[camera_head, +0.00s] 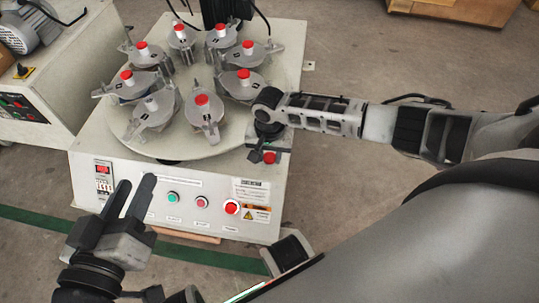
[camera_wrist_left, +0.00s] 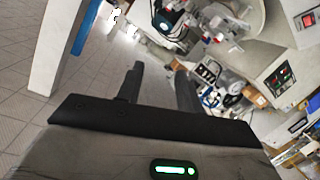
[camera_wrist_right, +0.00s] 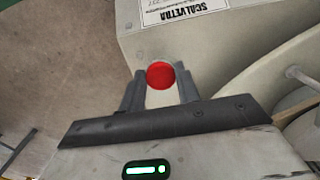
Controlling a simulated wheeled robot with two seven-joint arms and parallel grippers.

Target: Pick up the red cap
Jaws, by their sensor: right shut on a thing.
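A red cap (camera_head: 270,157) sits between the fingers of my right gripper (camera_head: 268,148), at the right front corner of the machine top. In the right wrist view, the round red cap (camera_wrist_right: 160,75) shows between the two fingertips, and the gripper is shut on it. Whether it touches the surface below I cannot tell. Several grey jars with red caps stand in a ring on the round plate (camera_head: 205,154). One front-left jar (camera_head: 152,104) has a pale top with no red cap. My left gripper (camera_head: 132,196) is open and empty, in front of the machine's left side.
The machine's front panel (camera_head: 150,222) carries buttons, a display and labels. Another machine (camera_head: 75,115) with a motor stands at the left. A wooden box (camera_head: 455,10) lies at the back right. The floor right of the machine is clear.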

